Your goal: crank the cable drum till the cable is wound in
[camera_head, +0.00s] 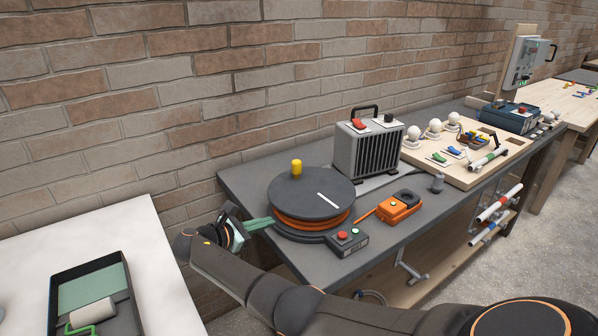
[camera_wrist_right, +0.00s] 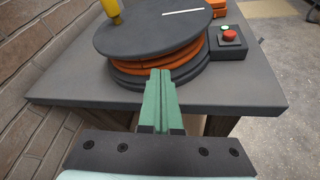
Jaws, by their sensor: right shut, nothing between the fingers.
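The cable drum (camera_head: 300,187) lies flat at the near left of the grey bench, with orange cable (camera_head: 313,220) wound under its dark top disc. The drum also shows in the right wrist view (camera_wrist_right: 150,38). Its yellow crank knob (camera_head: 296,167) stands upright near the disc's far edge, at the upper left in the wrist view (camera_wrist_right: 112,9). A short orange length runs to an orange block (camera_head: 400,206). My right gripper (camera_head: 270,222) is shut and empty, its green fingers pointing at the drum's near side, apart from the knob. My left gripper is out of view.
A box with a red button (camera_head: 347,240) sits right of the drum. A grey heater (camera_head: 368,150) stands behind. A wooden board (camera_head: 465,172) with bulbs lies farther right. A white table (camera_head: 150,250) with a paint tray (camera_head: 60,285) is at left; a brick wall is behind.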

